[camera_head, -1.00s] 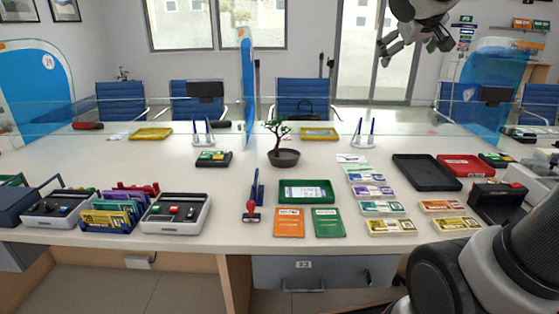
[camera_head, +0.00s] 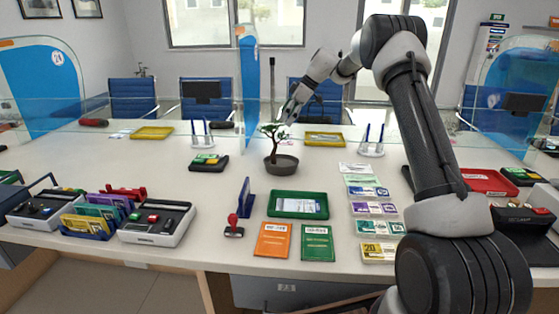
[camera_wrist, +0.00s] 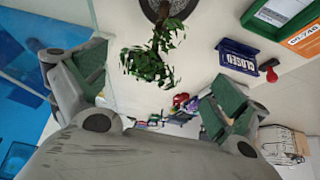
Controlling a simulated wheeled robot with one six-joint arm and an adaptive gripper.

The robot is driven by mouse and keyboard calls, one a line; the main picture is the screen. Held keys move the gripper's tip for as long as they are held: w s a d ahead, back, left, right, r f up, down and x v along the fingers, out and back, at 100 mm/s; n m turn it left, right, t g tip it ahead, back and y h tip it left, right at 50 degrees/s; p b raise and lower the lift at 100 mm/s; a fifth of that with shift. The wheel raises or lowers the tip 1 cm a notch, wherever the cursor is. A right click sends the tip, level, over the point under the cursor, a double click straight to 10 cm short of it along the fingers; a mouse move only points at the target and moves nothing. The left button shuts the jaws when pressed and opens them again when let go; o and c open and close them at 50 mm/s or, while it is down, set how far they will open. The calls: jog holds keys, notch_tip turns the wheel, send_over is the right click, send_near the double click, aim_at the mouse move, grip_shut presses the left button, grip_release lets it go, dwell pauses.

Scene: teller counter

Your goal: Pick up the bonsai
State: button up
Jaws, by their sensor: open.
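The bonsai (camera_head: 275,133) is a small tree with a dark trunk and green leaves. It stands upright in a dark round pot (camera_head: 281,163) on the white counter. In the wrist view its foliage (camera_wrist: 152,66) shows between the fingers, near their tips, with the pot at the top edge. My gripper (camera_head: 289,110) is just above and behind the foliage in the head view, its fingers partly overlapping the leaves. In the wrist view my gripper (camera_wrist: 150,85) has its two green-padded fingers wide apart, with nothing held. Contact with the leaves cannot be told.
A clear glass partition (camera_head: 420,122) and a blue divider (camera_head: 250,90) stand behind the pot. In front lie a green tray (camera_head: 298,213), a red-handled stamp (camera_head: 233,226) and a blue closed sign (camera_head: 244,196). Banknote bundles (camera_head: 373,208) lie to the right.

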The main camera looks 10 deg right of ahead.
aim_at(278, 128)
jog(key=x, duration=0.6)
jog(key=shift+w+d+f, duration=0.15)
jog(key=shift+w+d, duration=0.05)
jog(key=shift+w, duration=0.2)
jog(key=c, duration=2)
